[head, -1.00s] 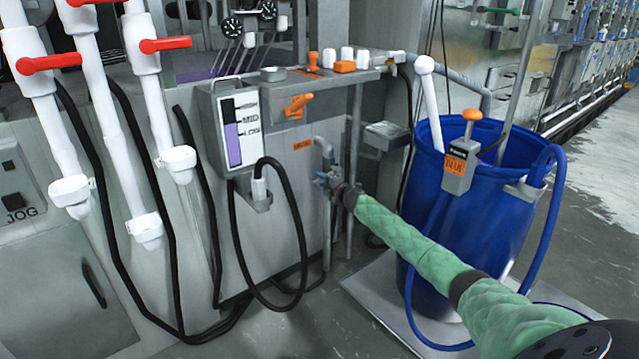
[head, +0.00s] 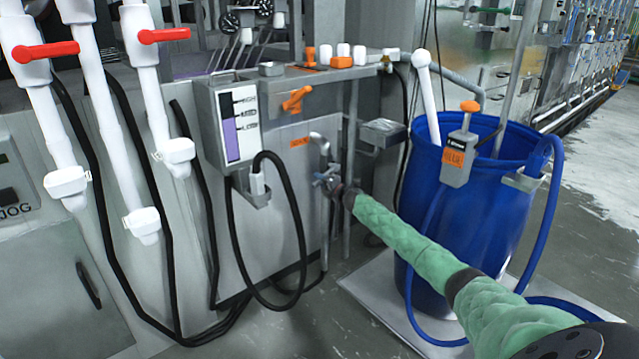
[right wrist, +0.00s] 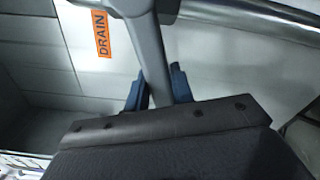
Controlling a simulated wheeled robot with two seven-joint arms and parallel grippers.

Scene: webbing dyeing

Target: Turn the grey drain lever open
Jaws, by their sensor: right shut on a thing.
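The grey drain lever (head: 321,145) stands on the front of the grey machine panel, beside an orange label. The lever's lower end is hidden by the gripper body. My left gripper is not in view.
A blue drum (head: 475,215) stands right of the panel on a pale platform (head: 372,300), close to my green-sleeved right arm. A black hose (head: 297,225) loops left of the gripper. White pipes with red handles (head: 45,52) stand at the left.

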